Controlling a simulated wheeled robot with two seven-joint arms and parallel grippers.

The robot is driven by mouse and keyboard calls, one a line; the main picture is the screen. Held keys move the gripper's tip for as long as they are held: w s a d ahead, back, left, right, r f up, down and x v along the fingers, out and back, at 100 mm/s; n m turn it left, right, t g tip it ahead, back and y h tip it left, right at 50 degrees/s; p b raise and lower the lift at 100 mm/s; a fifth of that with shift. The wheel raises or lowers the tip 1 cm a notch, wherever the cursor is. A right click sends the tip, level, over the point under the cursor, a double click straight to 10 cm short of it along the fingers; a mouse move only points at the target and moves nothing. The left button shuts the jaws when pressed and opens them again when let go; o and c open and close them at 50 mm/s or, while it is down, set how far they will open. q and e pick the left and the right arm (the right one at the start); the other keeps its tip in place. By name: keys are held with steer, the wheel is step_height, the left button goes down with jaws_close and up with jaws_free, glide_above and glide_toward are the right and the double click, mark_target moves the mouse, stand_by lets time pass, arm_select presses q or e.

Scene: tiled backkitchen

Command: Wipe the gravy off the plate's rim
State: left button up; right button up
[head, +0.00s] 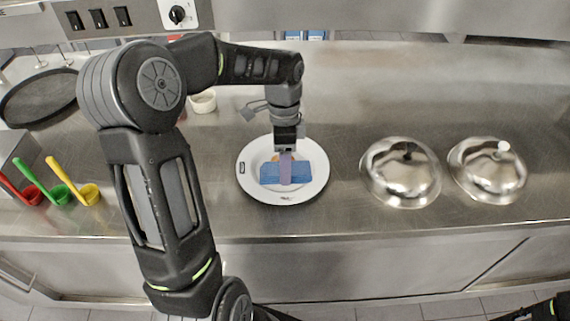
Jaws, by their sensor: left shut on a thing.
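A white plate (318,173) lies on the steel counter in the middle of the head view. Its rim carries a dark mark on the left (242,168) and a small dark smear at the front (286,198). I cannot tell for sure which is gravy. My left gripper (286,151) points down over the plate and is shut on a blue cloth (271,173) with a purple strip across its middle. The cloth is over the plate's centre; whether it touches the plate is unclear. Some orange food shows partly behind it. My right gripper is out of view.
Two shiny domed covers (401,172) (488,170) stand right of the plate. Red, green and yellow ladles (62,191) lie at the left. A black round tray (38,98) and a small white bowl (203,102) are farther back. The counter's back right is clear.

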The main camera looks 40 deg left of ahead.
arm_select(q)
steer(key=shift+w+a+r, duration=0.1)
steer(key=shift+r, duration=0.65)
steer(key=shift+w+a+r, duration=0.1)
steer(key=shift+r, duration=0.65)
steer(key=f+b, duration=0.1)
steer(key=b, duration=0.1)
steer(key=s+d+f+t+b, duration=0.1)
steer(key=b, duration=0.1)
steer(key=shift+s+y, duration=0.1)
steer(key=shift+y, duration=0.3)
steer(key=shift+s+d+f+t+b, duration=0.1)
steer(key=shift+s+d+t+b, duration=0.2)
steer(key=shift+b, duration=0.45)
steer(key=shift+f, duration=0.15)
